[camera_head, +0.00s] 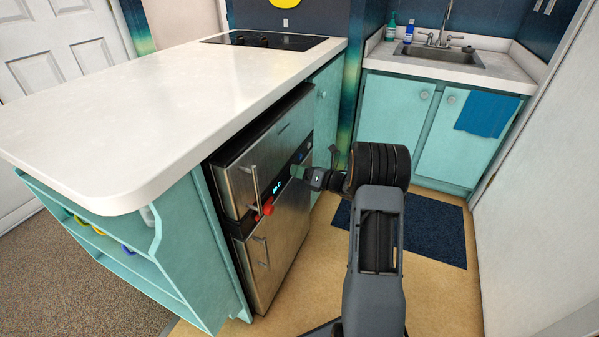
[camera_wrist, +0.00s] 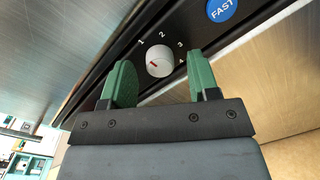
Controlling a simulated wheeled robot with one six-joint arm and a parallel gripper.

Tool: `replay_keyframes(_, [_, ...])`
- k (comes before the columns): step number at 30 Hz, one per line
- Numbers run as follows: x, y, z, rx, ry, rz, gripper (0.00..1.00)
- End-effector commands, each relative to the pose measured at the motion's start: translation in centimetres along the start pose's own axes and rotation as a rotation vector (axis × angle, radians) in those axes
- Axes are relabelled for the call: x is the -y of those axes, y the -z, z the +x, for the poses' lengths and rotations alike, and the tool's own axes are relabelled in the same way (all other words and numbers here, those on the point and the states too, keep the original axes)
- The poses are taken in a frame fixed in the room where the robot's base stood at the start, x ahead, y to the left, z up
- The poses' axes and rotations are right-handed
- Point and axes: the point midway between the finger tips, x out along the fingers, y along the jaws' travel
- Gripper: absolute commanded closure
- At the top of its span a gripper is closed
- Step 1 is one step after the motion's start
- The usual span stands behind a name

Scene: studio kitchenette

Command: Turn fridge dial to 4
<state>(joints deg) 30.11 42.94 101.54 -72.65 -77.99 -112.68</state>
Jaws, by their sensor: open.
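The fridge (camera_head: 283,235) is a steel two-door unit under the counter, with a dark control strip between its doors. In the wrist view, the white dial (camera_wrist: 158,60) sits on that strip with 1, 2, 3 and 4 printed around it. Its red mark lies on the left part of its face, away from the 4 at its right. My gripper (camera_head: 298,171) is open at the strip. Its green fingers stand on either side of the dial, with visible gaps. In the head view, my gripper hides the dial.
A blue FAST button (camera_wrist: 221,8) sits right of the dial. A lit display (camera_head: 277,188) and a red object (camera_head: 266,207) are on the fridge's left part. Door handles (camera_head: 256,187) stick out. The white counter (camera_head: 170,90) overhangs above. Floor right of the fridge is clear around a dark mat (camera_head: 435,230).

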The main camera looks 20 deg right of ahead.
Motion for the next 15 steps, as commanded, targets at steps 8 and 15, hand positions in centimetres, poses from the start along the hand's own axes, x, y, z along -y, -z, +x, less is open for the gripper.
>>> replay_keyframes(8, [-0.02, -0.01, 0.63, 0.000, 0.000, 0.000, 0.45])
replay_keyframes(15, [-0.02, -0.02, 0.60, 0.000, 0.000, 0.000, 0.53])
